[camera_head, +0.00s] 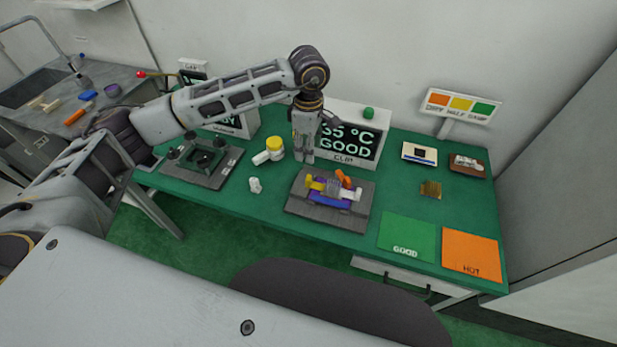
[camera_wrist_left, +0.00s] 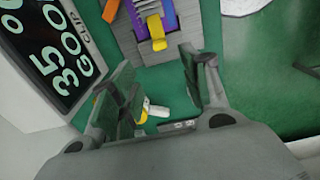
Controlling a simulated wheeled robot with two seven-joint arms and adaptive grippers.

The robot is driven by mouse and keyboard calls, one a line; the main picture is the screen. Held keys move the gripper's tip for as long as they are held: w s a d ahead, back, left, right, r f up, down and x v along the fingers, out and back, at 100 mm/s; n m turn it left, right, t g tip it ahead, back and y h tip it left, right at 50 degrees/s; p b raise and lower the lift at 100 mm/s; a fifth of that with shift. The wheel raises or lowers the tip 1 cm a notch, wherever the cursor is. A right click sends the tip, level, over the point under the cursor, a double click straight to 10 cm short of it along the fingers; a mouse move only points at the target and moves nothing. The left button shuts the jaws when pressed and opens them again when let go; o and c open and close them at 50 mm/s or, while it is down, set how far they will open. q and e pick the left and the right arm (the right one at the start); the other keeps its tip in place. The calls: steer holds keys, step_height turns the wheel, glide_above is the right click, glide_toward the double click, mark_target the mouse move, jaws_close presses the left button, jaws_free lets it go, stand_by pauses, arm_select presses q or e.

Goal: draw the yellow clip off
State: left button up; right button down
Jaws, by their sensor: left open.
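The fixture (camera_head: 330,215) is a grey block on the green table, with a blue-purple part, a ribbed grey part, an orange lever (camera_head: 344,178) and a white piece. The yellow clip (camera_head: 315,184) is at the left side of its top. In the left wrist view the yellow clip (camera_wrist_left: 156,28) sticks out from the fixture, beyond and above the jaws in the picture. My left gripper (camera_head: 303,158) points down behind the fixture, apart from it. Its jaws (camera_wrist_left: 163,85) are open and empty, with green table between them. My right gripper is not in view.
A sign (camera_head: 352,138) reading 35 °C GOOD stands just behind my left gripper. A yellow-topped white object (camera_head: 275,146) is left of the gripper, and a dark fixture (camera_head: 203,160) farther left. Green GOOD (camera_head: 407,234) and orange HOT (camera_head: 470,250) mats lie at right.

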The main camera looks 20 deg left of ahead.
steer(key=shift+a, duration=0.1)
arm_select(q)
steer(key=p, duration=0.1)
glide_above(308, 177)
step_height(308, 177, down, 8)
steer(key=shift+f, duration=0.2)
step_height(308, 177, down, 4)
steer(key=shift+d+f+p, duration=0.1)
steer(key=shift+p, duration=0.25)
steer(key=shift+f, duration=0.6)
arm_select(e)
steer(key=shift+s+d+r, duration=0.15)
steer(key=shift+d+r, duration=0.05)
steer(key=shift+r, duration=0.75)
